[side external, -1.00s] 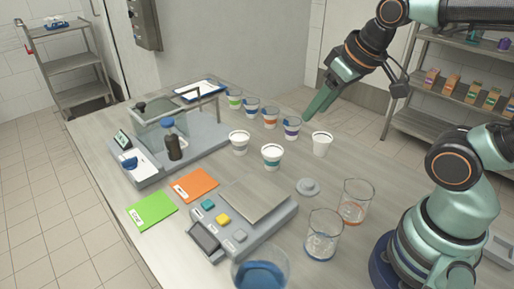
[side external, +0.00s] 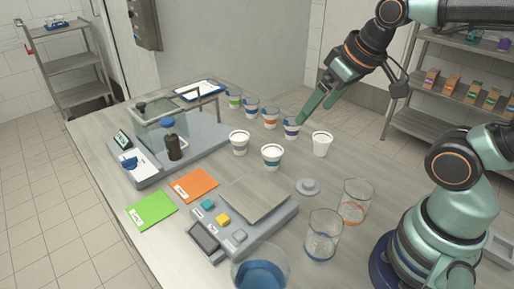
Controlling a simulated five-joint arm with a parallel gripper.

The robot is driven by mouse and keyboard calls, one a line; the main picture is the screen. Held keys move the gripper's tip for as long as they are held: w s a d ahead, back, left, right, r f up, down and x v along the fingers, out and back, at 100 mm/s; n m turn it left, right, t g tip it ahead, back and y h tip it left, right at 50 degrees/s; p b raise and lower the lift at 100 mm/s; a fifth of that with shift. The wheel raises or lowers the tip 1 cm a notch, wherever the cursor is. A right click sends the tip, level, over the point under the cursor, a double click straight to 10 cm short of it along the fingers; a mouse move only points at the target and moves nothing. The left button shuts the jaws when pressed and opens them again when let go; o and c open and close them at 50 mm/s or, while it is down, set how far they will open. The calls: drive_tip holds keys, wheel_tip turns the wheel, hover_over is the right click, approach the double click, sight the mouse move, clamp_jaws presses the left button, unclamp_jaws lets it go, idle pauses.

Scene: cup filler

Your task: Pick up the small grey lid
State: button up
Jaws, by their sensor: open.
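The small grey lid (side external: 308,187) lies flat on the table, right of the scale and behind the clear beakers. It is round with a raised knob in the middle. My gripper (side external: 316,107) is open and empty, with green fingers pointing down and to the left. It hangs above the back of the table, near the row of cups and well apart from the lid. Nothing covers the lid in this view.

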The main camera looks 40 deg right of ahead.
wheel_tip(320, 180, down, 6)
drive_tip(key=w+d+m+g, duration=0.2)
drive_tip(key=d+m+g, duration=0.1)
drive_tip(key=m, duration=0.6)
drive_tip(key=m+g, duration=0.3)
drive_tip(key=m, duration=0.5)
hover_over(308, 184)
wheel_tip(308, 184, down, 7)
drive_tip(key=f, duration=0.6)
drive_tip(key=shift+w+d+f, duration=0.2)
drive_tip(key=shift+w, duration=0.05)
drive_tip(key=shift+s+a+f, duration=0.1)
drive_tip(key=shift+f, duration=1.25)
drive_tip(key=shift+s+a+f, duration=0.1)
drive_tip(key=shift+f, duration=1.2)
drive_tip(key=c, duration=1.1)
